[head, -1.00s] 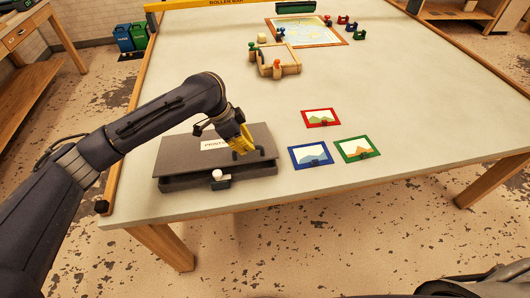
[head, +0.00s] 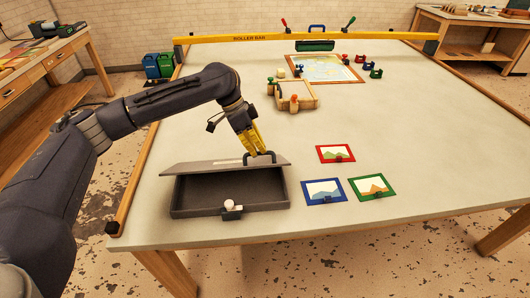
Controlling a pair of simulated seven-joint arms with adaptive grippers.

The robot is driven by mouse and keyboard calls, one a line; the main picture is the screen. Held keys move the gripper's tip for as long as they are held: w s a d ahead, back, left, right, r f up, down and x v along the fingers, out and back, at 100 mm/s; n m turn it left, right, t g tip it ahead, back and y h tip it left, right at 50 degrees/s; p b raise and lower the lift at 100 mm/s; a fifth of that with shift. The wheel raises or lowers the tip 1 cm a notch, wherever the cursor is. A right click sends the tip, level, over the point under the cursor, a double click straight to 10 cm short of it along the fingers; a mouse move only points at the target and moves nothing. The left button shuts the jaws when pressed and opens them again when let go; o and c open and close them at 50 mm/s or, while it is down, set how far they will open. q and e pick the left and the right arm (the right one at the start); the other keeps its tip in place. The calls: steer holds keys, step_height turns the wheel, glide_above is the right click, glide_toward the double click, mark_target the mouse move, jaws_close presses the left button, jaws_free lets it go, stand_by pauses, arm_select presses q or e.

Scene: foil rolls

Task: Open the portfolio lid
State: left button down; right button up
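The portfolio (head: 200,212) is a dark grey box near the front left of the table. Its lid (head: 195,166) is raised and tilted back, so the dark inside shows and looks empty. A black handle (head: 260,157) stands at the lid's right part. A latch with a white knob (head: 231,207) is on the front edge. My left gripper (head: 257,150) has yellow fingers and is at the lid's handle; the fingers look close together around it, though the contact is partly hidden. My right gripper is not in view.
Red (head: 336,153), blue (head: 323,191) and green (head: 372,188) framed pictures lie right of the portfolio. A wooden frame (head: 295,95) with pegs and a map (head: 325,68) lie farther back. A yellow roller bar (head: 300,38) spans the far end. The table's right side is clear.

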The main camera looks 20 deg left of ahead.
arm_select(q)
steer(key=shift+w+a+f, duration=0.1)
steer(key=shift+a+f, duration=0.1)
steer(key=c, duration=1.7)
jaws_free()
steer(key=shift+w+f, duration=0.1)
steer(key=shift+c, duration=0.2)
steer(key=shift+o, duration=1.4)
steer(key=shift+r, duration=0.25)
steer(key=v, duration=1.1)
steer(key=shift+r, duration=0.3)
steer(key=shift+a, duration=0.15)
